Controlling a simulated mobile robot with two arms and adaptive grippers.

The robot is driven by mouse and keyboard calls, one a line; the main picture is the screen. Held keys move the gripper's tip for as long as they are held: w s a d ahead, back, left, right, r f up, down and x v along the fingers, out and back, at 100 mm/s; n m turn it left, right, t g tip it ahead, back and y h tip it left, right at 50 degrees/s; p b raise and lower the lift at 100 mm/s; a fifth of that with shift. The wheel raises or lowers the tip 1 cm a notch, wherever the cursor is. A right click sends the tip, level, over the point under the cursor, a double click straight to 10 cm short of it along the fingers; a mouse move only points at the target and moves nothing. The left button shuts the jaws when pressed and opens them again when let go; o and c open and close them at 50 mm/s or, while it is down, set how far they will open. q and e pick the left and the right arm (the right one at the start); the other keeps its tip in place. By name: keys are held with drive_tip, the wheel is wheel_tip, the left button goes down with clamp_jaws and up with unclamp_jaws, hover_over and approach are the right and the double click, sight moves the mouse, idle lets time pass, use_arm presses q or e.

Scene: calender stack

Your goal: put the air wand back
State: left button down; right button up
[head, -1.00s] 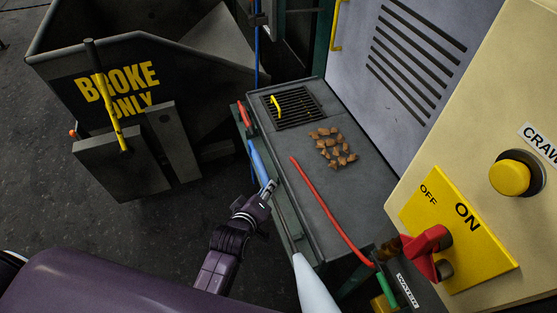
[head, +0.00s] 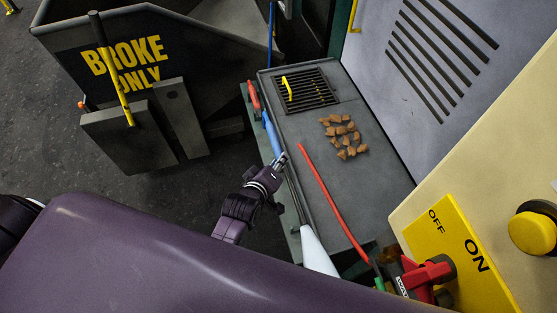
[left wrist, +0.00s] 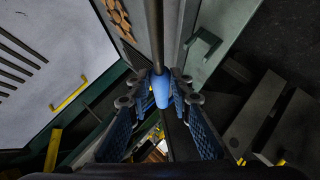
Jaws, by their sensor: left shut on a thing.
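A thin rod with a blue handle (head: 270,134), which looks like the air wand, lies along the left edge of the grey bench. Its grey shaft runs toward a white cone-shaped piece (head: 316,252) near the front; I cannot tell whether they are joined. My left gripper (head: 280,161) is shut on the wand around the lower end of the blue handle. In the left wrist view, the blue handle (left wrist: 161,90) sits between the blue-padded fingers, with the shaft running upward. My right gripper is out of view.
The grey bench (head: 345,205) bears a dark grate (head: 315,98), several brown lumps (head: 342,137) and a long red hose-like piece (head: 330,195). A yellow switch plate (head: 440,255) with a red handle stands right. A dark "BROKE ONLY" bin (head: 75,80) stands left.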

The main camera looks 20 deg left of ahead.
use_arm(q)
drive_tip(key=shift+f+b, duration=1.65)
drive_tip(key=shift+f, duration=1.25)
drive_tip(key=shift+f+b, duration=0.9)
drive_tip(key=shift+f, duration=0.65)
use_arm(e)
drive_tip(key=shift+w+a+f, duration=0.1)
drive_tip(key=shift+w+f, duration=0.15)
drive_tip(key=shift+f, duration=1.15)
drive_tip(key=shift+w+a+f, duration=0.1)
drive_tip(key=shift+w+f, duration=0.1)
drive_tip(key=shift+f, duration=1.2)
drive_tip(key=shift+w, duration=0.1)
